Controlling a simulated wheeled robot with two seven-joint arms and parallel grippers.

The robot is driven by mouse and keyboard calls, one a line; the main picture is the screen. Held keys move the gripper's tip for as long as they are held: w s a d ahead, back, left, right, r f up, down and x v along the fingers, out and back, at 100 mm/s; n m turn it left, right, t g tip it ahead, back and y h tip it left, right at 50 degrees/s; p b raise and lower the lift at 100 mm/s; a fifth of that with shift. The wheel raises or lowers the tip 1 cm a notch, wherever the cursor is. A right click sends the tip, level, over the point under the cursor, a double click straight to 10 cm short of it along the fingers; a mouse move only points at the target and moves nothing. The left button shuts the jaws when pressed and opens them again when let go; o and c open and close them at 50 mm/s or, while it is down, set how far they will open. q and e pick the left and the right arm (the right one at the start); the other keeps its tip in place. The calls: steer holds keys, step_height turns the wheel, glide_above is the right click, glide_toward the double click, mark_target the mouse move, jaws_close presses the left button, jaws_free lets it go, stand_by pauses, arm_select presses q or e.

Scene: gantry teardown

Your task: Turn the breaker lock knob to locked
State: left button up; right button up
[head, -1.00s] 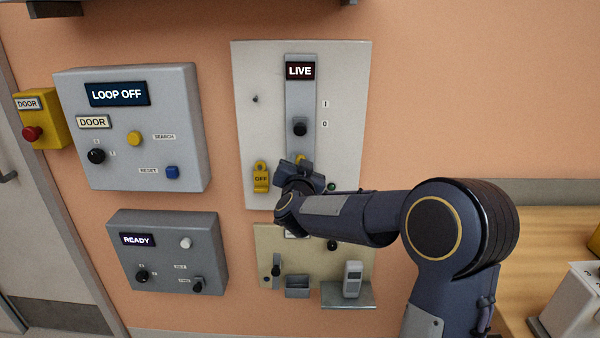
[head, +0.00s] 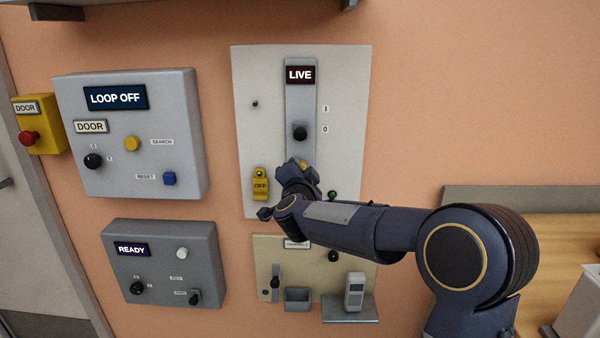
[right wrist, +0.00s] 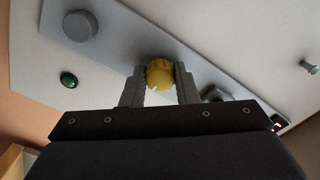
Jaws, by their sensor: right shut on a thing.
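The yellow knob (head: 303,164) sits on the grey vertical strip (head: 300,100) of the pale breaker panel, below the black breaker handle (head: 300,132). My right gripper (head: 298,170) is at this knob and covers part of it. In the right wrist view, the yellow knob (right wrist: 160,75) is between the two fingertips of my right gripper (right wrist: 160,82), which are shut on it. The knob's pointer and any lock marks are too small or hidden to read. The display (head: 300,75) above reads LIVE. My left gripper is out of view.
A yellow OFF tag (head: 260,186) hangs left of the strip. A green button (head: 332,195) is to its right. A beige panel (head: 262,250) with a small tray and handset is below my right forearm. Grey LOOP OFF (head: 190,105) and READY (head: 205,255) boxes are left.

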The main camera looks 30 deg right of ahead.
steer(key=o, duration=1)
steer(key=v, duration=0.8)
steer(key=shift+d, duration=0.1)
